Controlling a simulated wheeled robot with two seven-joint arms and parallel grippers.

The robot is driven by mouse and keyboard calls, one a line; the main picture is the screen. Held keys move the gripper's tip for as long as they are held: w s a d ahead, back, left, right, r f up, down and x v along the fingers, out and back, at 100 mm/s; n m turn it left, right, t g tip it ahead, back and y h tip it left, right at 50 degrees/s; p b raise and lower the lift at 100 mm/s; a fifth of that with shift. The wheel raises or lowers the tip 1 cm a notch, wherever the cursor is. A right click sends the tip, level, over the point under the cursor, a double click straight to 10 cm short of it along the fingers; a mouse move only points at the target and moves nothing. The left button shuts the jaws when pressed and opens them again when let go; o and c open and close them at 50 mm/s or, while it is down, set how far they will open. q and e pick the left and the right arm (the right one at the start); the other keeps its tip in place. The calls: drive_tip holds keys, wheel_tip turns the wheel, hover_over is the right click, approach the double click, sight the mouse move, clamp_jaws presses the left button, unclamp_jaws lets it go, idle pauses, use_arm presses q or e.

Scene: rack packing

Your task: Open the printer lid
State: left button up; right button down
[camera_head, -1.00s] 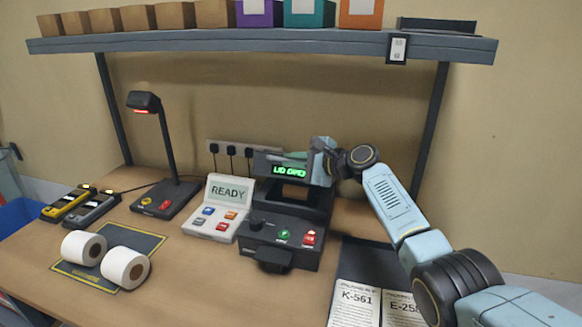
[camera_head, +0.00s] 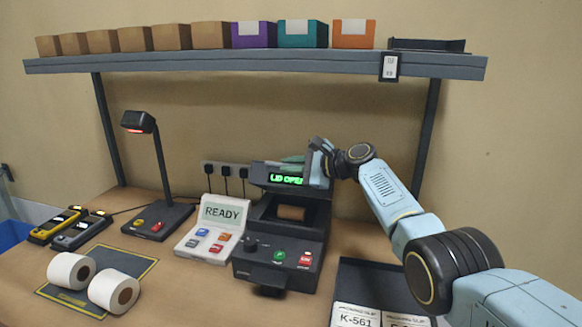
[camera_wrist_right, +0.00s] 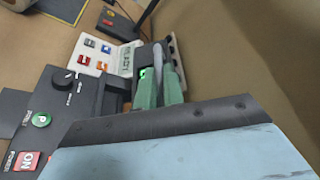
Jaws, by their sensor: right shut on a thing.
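The black printer (camera_head: 278,250) stands on the bench with its lid (camera_head: 258,170) raised above the body. The lid's display reads "LID OPEN" in green, its end partly covered by my right gripper. A brown roll (camera_head: 291,213) shows in the open bay below. My right gripper (camera_head: 294,161) is at the lid's upper right edge. In the right wrist view its green fingers (camera_wrist_right: 159,88) are closed about a grey edge of the lid (camera_wrist_right: 158,62). The exact contact is partly hidden. My left gripper is not in view.
A white "READY" button panel (camera_head: 210,241) stands close left of the printer, with a scanner on a stand (camera_head: 158,220) beyond it. Two white rolls (camera_head: 72,270) lie on a dark mat. A loaded shelf (camera_head: 250,65) spans above. A dark tray with slips (camera_head: 375,285) lies right.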

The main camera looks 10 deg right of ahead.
drive_tip(key=c, duration=1.5)
unclamp_jaws()
drive_tip(key=shift+d, duration=0.1)
drive_tip(key=p+v, duration=0.1)
drive_tip(key=v, duration=1.2)
drive_tip(key=shift+p, duration=0.4)
drive_tip(key=shift+s+d, duration=0.15)
drive_tip(key=shift+c, duration=0.4)
